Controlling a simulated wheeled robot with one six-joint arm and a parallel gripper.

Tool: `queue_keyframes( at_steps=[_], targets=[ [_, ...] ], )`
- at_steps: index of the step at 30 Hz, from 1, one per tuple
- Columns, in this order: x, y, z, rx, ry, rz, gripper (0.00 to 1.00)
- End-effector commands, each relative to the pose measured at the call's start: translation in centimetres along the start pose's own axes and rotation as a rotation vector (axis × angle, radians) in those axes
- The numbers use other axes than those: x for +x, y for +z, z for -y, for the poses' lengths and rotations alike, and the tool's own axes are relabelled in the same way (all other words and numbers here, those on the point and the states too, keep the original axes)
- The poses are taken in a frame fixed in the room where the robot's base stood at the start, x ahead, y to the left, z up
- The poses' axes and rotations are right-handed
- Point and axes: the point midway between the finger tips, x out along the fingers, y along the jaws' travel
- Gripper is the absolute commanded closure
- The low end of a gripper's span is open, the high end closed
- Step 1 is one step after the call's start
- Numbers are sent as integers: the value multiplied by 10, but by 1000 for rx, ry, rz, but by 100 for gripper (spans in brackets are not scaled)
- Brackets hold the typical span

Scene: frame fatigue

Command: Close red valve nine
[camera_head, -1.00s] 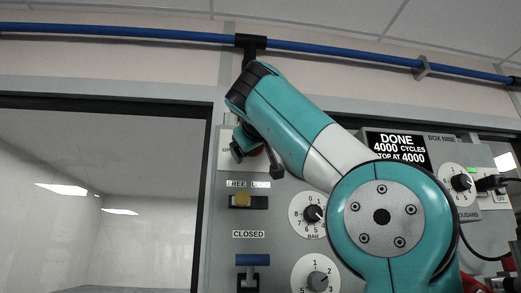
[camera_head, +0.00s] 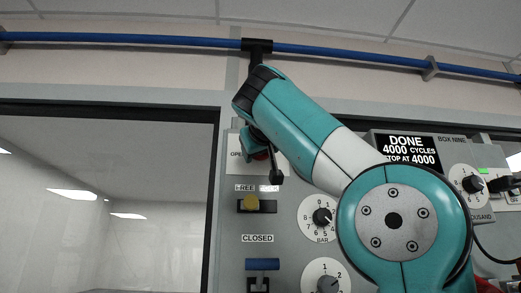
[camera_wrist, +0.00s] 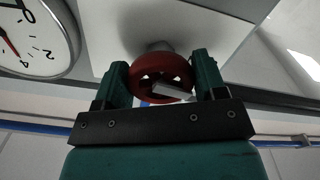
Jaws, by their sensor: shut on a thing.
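The red valve (camera_wrist: 150,92) is a round handwheel on a pale plate (camera_wrist: 105,38). In the wrist view it sits between the two teal fingers of my gripper (camera_wrist: 161,72), which is shut on it, one finger on each side. In the head view only a sliver of the red valve (camera_head: 261,156) shows behind my gripper (camera_head: 262,150). A partly covered label beside it starts with "OP". The valve's number is not readable.
Dials (camera_head: 321,217) stand to the right. The "BOX NINE" screen (camera_head: 408,149) reads DONE, 4000 cycles. A blue pipe (camera_head: 120,37) runs above. A gauge (camera_wrist: 35,35) is near the valve.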

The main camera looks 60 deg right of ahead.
Motion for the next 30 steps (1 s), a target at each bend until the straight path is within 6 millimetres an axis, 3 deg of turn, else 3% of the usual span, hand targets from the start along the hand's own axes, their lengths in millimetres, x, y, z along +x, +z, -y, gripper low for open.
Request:
queue_keyframes(
  at_steps=[30],
  targets=[
    [1, 1, 5, 952, 1, 8, 59]
  ],
)
